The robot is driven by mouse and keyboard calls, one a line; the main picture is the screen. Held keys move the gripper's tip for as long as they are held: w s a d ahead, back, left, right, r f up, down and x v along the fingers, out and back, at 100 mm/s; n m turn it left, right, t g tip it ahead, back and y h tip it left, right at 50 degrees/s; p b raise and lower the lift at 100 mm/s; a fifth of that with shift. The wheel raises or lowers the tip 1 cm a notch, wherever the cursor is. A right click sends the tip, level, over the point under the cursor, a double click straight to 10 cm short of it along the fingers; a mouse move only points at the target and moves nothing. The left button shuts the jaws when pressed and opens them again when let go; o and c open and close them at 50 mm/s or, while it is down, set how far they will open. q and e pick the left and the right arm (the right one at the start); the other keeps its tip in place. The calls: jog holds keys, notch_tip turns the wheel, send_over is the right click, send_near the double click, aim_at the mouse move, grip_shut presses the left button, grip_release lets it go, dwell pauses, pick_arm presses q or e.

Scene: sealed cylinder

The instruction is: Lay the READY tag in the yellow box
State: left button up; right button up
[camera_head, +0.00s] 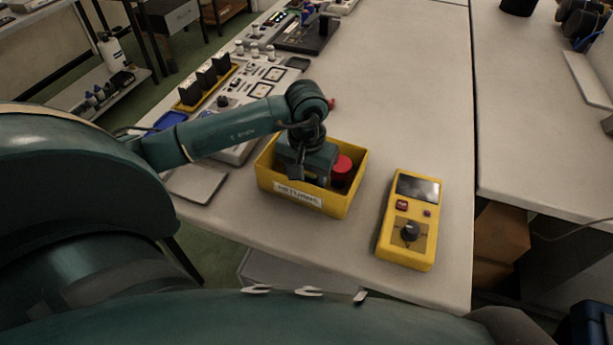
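The yellow box (345,200) is an open-topped tray on the near part of the bench, with a pale label on its front wall whose print I cannot read surely. A red cylindrical thing (342,170) stands inside it at the right. My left gripper (295,172) points down over the left part of the box, its lower end at or below the rim. Its fingertips are dark and partly hidden, so I cannot tell whether they are open or hold anything. I cannot make out a READY tag. My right gripper is not in view.
A yellow handheld meter (408,222) with a dark screen and knob lies right of the box. A control panel (267,75) with switches and gauges runs along the left bench edge. A grey flat plate (197,184) lies left of the box. The bench behind the box is mostly clear.

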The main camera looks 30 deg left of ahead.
pick_arm(q)
jog(key=shift+f, duration=0.2)
jog(key=o, duration=0.9)
jog(key=shift+r, duration=0.1)
jog(key=shift+o, duration=0.2)
jog(key=shift+r, duration=0.3)
notch_tip(320, 180, up, 12)
jog(key=shift+f+b, duration=0.15)
jog(key=shift+b, duration=0.25)
